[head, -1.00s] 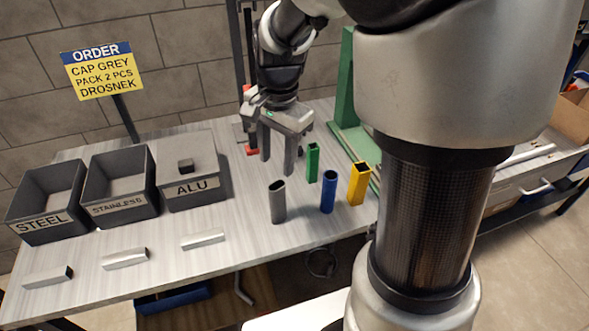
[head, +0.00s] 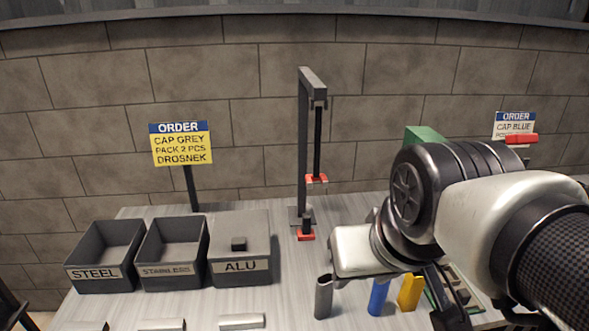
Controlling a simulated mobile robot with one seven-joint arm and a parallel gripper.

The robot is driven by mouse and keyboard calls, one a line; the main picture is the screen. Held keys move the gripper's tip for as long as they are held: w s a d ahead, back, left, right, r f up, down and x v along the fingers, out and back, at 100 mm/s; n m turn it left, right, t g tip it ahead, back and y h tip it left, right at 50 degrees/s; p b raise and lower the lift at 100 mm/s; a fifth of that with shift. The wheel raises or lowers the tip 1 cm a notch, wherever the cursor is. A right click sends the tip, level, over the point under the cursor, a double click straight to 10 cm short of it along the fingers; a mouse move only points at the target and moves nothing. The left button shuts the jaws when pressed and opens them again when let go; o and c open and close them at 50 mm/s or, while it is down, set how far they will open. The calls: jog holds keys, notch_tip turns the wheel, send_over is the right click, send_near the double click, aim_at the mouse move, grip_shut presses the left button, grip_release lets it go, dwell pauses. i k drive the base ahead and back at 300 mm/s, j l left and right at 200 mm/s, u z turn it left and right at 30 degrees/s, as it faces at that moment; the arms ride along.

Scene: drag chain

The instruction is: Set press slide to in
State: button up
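The green press (head: 424,135) stands on the right of the workbench. My arm covers most of it in the head view, with its green top showing above my wrist. A red bar (head: 521,139), perhaps its handle, shows at the right in front of a sign. I cannot make out the press slide or its position. My arm reaches in from the right, across the press area.
A dark stand (head: 303,140) with red parts is behind. Bins marked STEEL (head: 68,271), STAINLESS (head: 141,270) and ALU (head: 213,268) are left. Metal pieces lie in front.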

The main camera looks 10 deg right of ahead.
aim_at(464, 296)
jog(key=k+l+z, duration=0.1)
jog(key=l+z, duration=0.5)
jog(key=k+j+z, duration=0.15)
jog(key=z, duration=0.25)
jog(key=j, duration=0.1)
